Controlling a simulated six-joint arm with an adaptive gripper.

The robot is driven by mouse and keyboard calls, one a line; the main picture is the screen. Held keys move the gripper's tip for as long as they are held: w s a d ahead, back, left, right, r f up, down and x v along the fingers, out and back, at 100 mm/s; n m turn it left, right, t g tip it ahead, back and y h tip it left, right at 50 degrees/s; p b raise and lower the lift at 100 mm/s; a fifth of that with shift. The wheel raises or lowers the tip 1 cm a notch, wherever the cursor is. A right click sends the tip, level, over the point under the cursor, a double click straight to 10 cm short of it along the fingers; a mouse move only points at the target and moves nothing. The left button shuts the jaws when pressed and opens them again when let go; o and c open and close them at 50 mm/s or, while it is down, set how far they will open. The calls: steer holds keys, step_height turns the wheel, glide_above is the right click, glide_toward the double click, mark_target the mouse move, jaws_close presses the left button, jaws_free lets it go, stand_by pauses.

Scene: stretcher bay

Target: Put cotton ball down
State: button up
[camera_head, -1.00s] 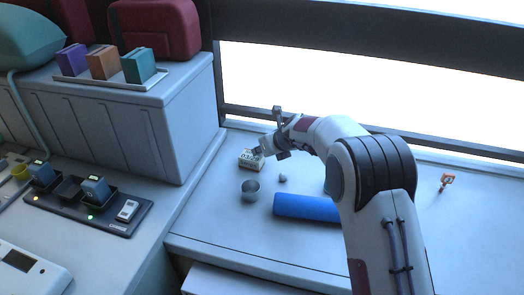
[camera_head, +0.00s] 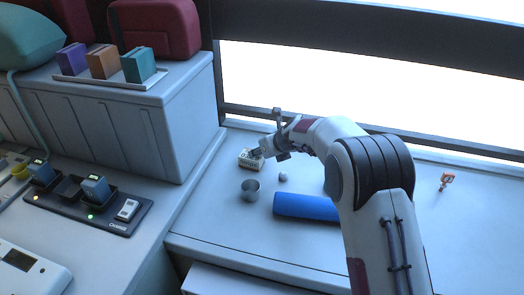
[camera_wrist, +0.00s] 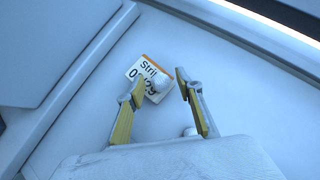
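My gripper (camera_wrist: 162,84) points down over a small white box or card with an orange edge and black print (camera_wrist: 137,71), which also shows in the head view (camera_head: 245,162). The fingers stand apart, with a gap visible beside the ball on the right. I cannot tell whether the ball touches the left finger or rests on the box. Another small pale ball (camera_head: 283,177) lies on the counter. A white lump by the finger bases (camera_wrist: 190,131) is partly hidden.
A grey metal cup (camera_head: 251,191) and a blue roll (camera_head: 306,207) stand and lie in front of the gripper on the white counter. A small orange-red item (camera_head: 446,180) is at the right. A tall white cabinet (camera_head: 190,125) rises at the left. The counter's front is clear.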

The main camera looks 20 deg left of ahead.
steer(key=shift+r, duration=0.2)
steer(key=shift+s+d+r, duration=0.3)
steer(key=shift+d+r, duration=0.1)
steer(key=shift+r, duration=0.15)
steer(key=v, duration=1)
steer(key=shift+s, duration=0.2)
steer(key=shift+d+r, duration=0.1)
steer(key=shift+d, duration=0.05)
steer(key=shift+r, duration=0.1)
stand_by(0.3)
